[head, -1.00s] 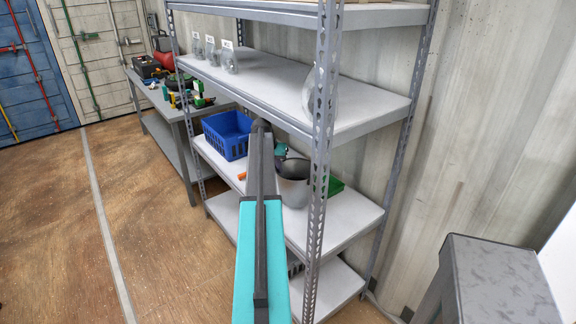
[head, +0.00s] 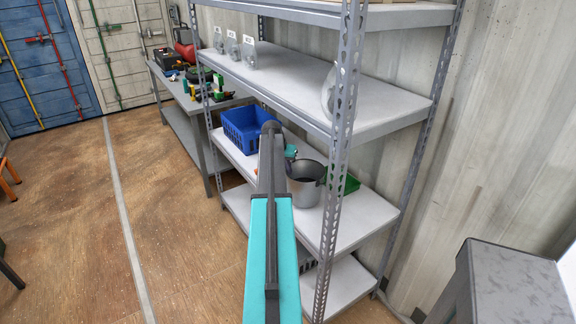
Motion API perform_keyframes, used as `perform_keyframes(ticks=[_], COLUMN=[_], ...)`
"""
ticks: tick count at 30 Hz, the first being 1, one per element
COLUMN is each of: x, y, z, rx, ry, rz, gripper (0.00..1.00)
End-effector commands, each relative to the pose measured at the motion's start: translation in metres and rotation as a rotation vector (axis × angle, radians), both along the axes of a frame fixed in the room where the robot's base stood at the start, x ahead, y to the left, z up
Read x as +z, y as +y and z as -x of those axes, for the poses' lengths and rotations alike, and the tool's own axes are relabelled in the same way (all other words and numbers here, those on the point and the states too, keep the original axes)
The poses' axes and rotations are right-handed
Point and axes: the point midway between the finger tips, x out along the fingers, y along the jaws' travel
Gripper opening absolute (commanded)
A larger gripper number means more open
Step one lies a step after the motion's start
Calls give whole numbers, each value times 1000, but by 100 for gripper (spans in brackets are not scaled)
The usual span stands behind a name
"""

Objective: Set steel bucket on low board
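The steel bucket (head: 308,190) is a grey, open-topped pail. It appears upright at the third board down (head: 368,215) of the metal rack, just behind the front post. I cannot tell whether its base touches that board. A lower board (head: 345,284) shows below, at the bottom of the rack. My teal and black arm reaches toward the bucket and covers its left side. A small teal part by the bucket's far-left rim looks like my gripper (head: 291,152). Its fingers are hidden, so its opening and any hold on the bucket cannot be seen.
A blue crate (head: 241,142) stands left of the bucket, and a green container (head: 351,184) is to its right. The perforated front post (head: 343,150) and the board above (head: 375,112) are close obstacles. A workbench (head: 215,105) with tools stands beyond. The floor at left is mostly clear.

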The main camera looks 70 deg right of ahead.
Motion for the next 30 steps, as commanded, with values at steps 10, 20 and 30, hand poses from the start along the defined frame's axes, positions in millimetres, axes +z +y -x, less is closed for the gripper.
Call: perform_keyframes(ticks=[10, 20, 30], x=[-15, -17, -19], y=[-1, 0, 1], z=[0, -1, -1], rx=[2, 3, 1], ry=[2, 2, 0], rz=[3, 3, 0], gripper=[0, 0, 22])
